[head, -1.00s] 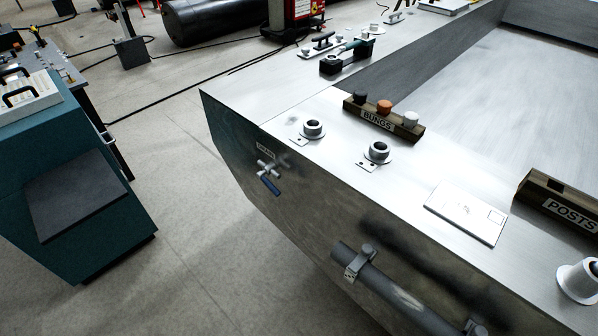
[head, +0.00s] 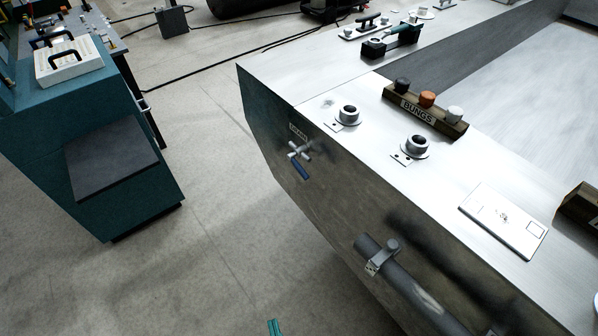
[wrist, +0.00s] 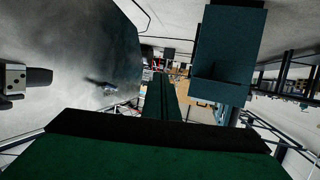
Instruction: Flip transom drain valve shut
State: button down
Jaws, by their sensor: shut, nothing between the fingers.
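The drain valve (head: 297,151) sits on the dark side wall of the pontoon float, below a small DRAIN label (head: 298,131). Its blue lever handle (head: 301,170) slants down and to the right from the silver body. The valve also shows small and blurred on the wall in the wrist view (wrist: 104,88). My gripper (head: 275,326) shows only as a green tip at the bottom edge of the head view, well below and apart from the valve. In the wrist view its fingers (wrist: 164,98) are together, with nothing held between them.
A grey pipe in a clamp (head: 378,262) juts from the float wall right of the valve. The float deck holds ring sockets, a BUNGS rack (head: 425,112) and a white plate (head: 503,219). A teal cabinet (head: 130,205) stands left. Floor between is clear.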

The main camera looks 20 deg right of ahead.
jog(key=w+d+f+m+g+h, duration=0.1)
jog(key=w+d+f+h, duration=0.15)
jog(key=w, duration=0.95)
jog(key=m+g+h, duration=0.4)
jog(key=m+h, duration=0.2)
jog(key=m, duration=0.3)
send_near(298, 170)
jog(key=s+a+f, duration=0.2)
jog(key=s, duration=0.2)
notch_tip(298, 170, up, 9)
jog(key=w+m+g+h, duration=0.1)
jog(key=m+g, duration=0.2)
jog(key=m, duration=0.3)
jog(key=shift+w+a+r, duration=0.15)
jog(key=shift+w+a, duration=0.15)
jog(key=shift+w, duration=0.1)
jog(key=x, duration=0.8)
jog(key=f+x, duration=0.1)
jog(key=x, duration=0.2)
jog(key=shift+w+a+f, duration=0.1)
jog(key=shift+f, duration=0.2)
jog(key=shift+w+f, duration=0.3)
jog(key=shift+f, duration=0.45)
